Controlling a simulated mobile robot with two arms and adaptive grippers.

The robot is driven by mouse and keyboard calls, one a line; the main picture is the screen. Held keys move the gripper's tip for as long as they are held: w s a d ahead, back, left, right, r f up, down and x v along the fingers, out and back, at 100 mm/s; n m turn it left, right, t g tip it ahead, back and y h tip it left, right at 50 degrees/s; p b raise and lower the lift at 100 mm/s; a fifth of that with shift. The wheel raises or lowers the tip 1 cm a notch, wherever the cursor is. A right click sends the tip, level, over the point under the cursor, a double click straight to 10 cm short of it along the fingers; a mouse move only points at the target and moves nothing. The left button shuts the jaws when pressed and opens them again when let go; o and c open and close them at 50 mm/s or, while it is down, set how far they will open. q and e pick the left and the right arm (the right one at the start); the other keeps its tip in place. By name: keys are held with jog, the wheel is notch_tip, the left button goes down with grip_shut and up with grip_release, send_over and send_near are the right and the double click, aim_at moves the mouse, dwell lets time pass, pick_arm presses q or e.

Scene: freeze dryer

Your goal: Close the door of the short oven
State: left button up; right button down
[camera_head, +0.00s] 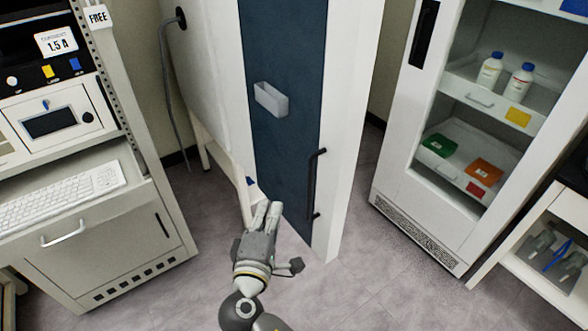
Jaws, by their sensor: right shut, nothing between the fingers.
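My right gripper (268,208) reaches up from the bottom centre. Its fingers are together and empty, in front of the lower left part of a tall dark blue panel (287,60). The panel has a white border, a light grey box on its face and a black bar handle (312,185) low on its right side. The fingertips are left of this handle; I cannot tell whether they touch anything. A white cabinet (205,70) on legs stands left of the panel. I cannot tell for sure which part is the short oven's door. My left gripper is not in view.
A grey instrument rack (170,225) with a keyboard (62,192) stands at left. A white glass-fronted cabinet (420,205) with bottles and boxes stands at right, with a white shelf unit (525,285) beyond it. Grey floor (345,290) is clear between them.

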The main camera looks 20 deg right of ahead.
notch_tip(320, 180, up, 2)
jog(key=p, duration=0.2)
send_near(298, 152)
jog(key=w+a, duration=0.2)
jog(key=w, duration=0.1)
jog(key=d, duration=0.1)
jog(key=w+d+p, duration=0.1)
jog(key=d, duration=0.1)
jog(key=shift+w+d+f+h+p, duration=0.15)
jog(key=shift+d+h+p, duration=0.15)
jog(key=shift+h, duration=0.1)
